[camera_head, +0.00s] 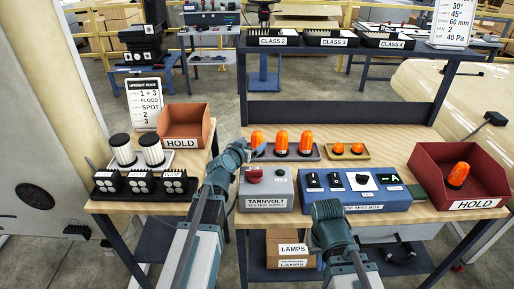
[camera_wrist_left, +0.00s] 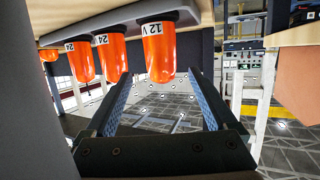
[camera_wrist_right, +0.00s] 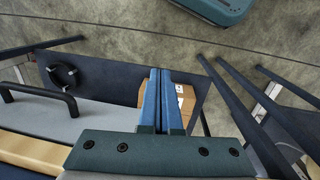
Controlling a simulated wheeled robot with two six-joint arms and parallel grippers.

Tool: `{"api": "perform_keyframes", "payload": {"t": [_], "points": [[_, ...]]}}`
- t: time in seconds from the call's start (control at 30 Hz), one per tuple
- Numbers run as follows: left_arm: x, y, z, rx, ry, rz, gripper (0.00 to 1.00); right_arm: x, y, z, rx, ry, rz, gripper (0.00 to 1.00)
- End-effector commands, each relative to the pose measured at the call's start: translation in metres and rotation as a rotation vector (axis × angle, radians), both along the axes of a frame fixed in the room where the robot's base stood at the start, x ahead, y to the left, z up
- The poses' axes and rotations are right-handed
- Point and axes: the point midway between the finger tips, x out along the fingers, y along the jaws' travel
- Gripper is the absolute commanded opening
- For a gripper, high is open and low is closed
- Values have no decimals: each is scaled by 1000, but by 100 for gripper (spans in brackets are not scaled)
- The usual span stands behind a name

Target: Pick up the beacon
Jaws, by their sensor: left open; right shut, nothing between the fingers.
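Three orange beacons stand in a row on a grey tray (camera_head: 268,157): left (camera_head: 257,140), middle (camera_head: 281,142), right (camera_head: 306,142). My left gripper (camera_head: 246,150) is open beside the left beacon. In the left wrist view the picture is turned over, and the beacon marked 12 V (camera_wrist_left: 158,52) shows between and beyond the spread fingers (camera_wrist_left: 162,85). Two beacons marked 24 (camera_wrist_left: 112,56) (camera_wrist_left: 80,60) stand to its left there. Contact with the fingers cannot be told. My right gripper (camera_wrist_right: 160,75) is shut and empty near the table's front.
Another orange beacon (camera_head: 458,175) lies tilted in the red right HOLD bin (camera_head: 430,165). A small yellow tray (camera_head: 348,157) holds two low orange domes. The grey TARNVOLT box (camera_head: 266,190) and blue test box (camera_head: 340,198) stand in front. Lamps and an orange-brown HOLD bin (camera_head: 186,122) are left.

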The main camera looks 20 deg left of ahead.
Motion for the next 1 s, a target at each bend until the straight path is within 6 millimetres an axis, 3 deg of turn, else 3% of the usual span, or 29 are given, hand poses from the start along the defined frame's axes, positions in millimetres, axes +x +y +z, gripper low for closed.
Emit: {"api": "perform_keyframes", "payload": {"t": [0.03, 0.33, 0.67, 0.9, 1.0], "points": [[8, -1, -3, 1, 0, -1, 90, 0, 0, -3, 0, 0, 0, 0], [17, -1, -4, 0, 0, 0, 90, 0, 0, -4, 0, 0, 0, 0], [60, -4, -15, 0, 0, 0, 90, 0, 0, -15, 0, 0, 0, 0], [60, -5, -14, 0, 0, 0, 90, 0, 0, -14, 0, 0, 0, 0], [60, -5, -14, 0, 0, 0, 74, 0, 0, -14, 0, 0, 0, 0]]}}
